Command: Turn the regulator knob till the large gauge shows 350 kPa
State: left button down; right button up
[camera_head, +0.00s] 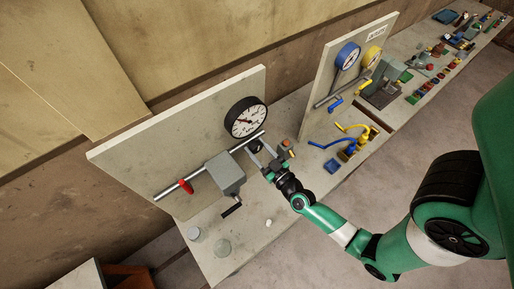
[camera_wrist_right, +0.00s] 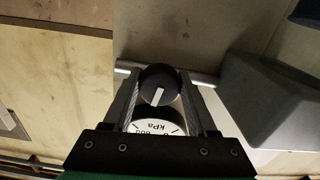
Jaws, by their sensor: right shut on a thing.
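The large gauge (camera_head: 246,118) has a black rim and a white face, and is mounted by the upright panel. Its needle is too small to read surely. In the right wrist view part of its face (camera_wrist_right: 152,127), marked kPa, shows upside down behind the knob. The regulator knob (camera_wrist_right: 159,84) is black and round with a white pointer line, and sits between my fingers. My right gripper (camera_wrist_right: 161,92) is shut on it, a finger on either side. In the head view the right gripper (camera_head: 259,151) is just below the gauge. My left gripper is not in view.
A silver pipe (camera_head: 170,191) runs along the panel, with a red handle (camera_head: 186,187) and a grey box (camera_head: 225,173) with a black crank below. A second panel (camera_head: 331,75) with blue and yellow gauges stands right. Small parts lie along the bench.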

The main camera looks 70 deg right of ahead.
jog(key=c, duration=0.5)
jog(key=shift+m, duration=0.5)
jog(key=m, duration=0.2)
jog(key=shift+m, duration=0.4)
jog(key=m, duration=0.3)
jog(key=shift+a+m, duration=0.1)
jog(key=shift+m, duration=0.2)
jog(key=m, duration=0.3)
jog(key=shift+w+m, duration=0.1)
jog(key=shift+m, duration=0.2)
jog(key=shift+r+m, duration=0.1)
jog(key=shift+m, duration=1.8)
